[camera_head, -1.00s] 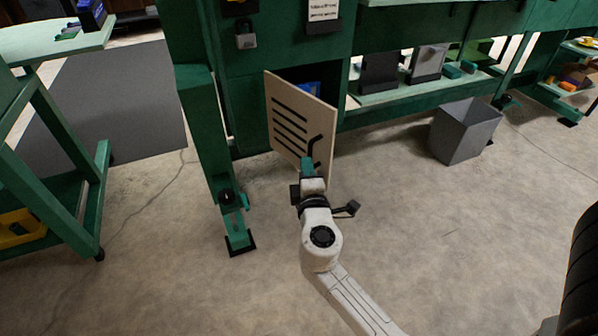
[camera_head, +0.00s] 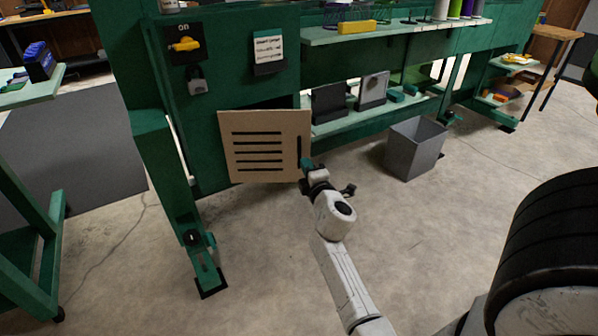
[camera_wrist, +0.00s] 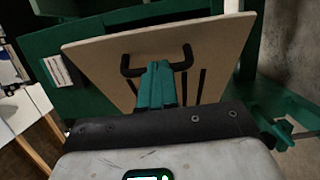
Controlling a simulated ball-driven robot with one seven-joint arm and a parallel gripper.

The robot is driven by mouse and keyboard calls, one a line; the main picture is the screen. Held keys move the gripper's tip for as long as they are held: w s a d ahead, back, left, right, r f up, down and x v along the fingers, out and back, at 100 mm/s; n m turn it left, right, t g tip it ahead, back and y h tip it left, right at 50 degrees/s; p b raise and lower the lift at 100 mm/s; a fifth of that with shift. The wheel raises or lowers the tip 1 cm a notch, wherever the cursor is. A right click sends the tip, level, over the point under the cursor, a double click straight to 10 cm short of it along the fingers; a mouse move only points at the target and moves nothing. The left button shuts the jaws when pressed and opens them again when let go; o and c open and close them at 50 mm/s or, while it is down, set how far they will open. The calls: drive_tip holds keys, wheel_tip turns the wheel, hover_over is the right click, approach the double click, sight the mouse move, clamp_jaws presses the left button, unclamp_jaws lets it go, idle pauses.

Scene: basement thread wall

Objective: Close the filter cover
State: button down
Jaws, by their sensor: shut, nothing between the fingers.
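The filter cover (camera_head: 265,147) is a pale tan panel with several dark slots, in front of the lower part of the green cabinet (camera_head: 240,90). A dark gap shows above its top edge, so it stands partly open. A black bar handle (camera_head: 299,150) is at its right side. My gripper (camera_head: 306,163) is at the cover's right edge beside the handle. In the wrist view, the teal fingers of my gripper (camera_wrist: 157,85) are together in front of the cover (camera_wrist: 215,45), close to the black handle (camera_wrist: 186,60). Whether they touch it I cannot tell.
A grey bin (camera_head: 414,148) stands on the floor to the right. A green leg with a foot (camera_head: 205,275) is left of the cover. A green cart (camera_head: 35,210) stands at the far left. The concrete floor in front is mostly clear.

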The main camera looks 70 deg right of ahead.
sight(309, 150)
drive_tip(key=shift+n+t+y, duration=0.3)
drive_tip(key=shift+n+t, duration=0.1)
drive_tip(key=shift+t, duration=0.2)
drive_tip(key=d, duration=0.2)
drive_tip(key=d+p, duration=0.1)
drive_tip(key=d, duration=0.1)
drive_tip(key=w+d+p, duration=0.1)
drive_tip(key=d, duration=0.1)
drive_tip(key=shift+r, duration=0.25)
drive_tip(key=s+d+b+x, duration=0.1)
drive_tip(key=b+x, duration=0.2)
drive_tip(key=x, duration=0.6)
drive_tip(key=shift+s+d+f, duration=0.2)
drive_tip(key=shift+s+d, duration=0.05)
drive_tip(key=shift+a, duration=0.1)
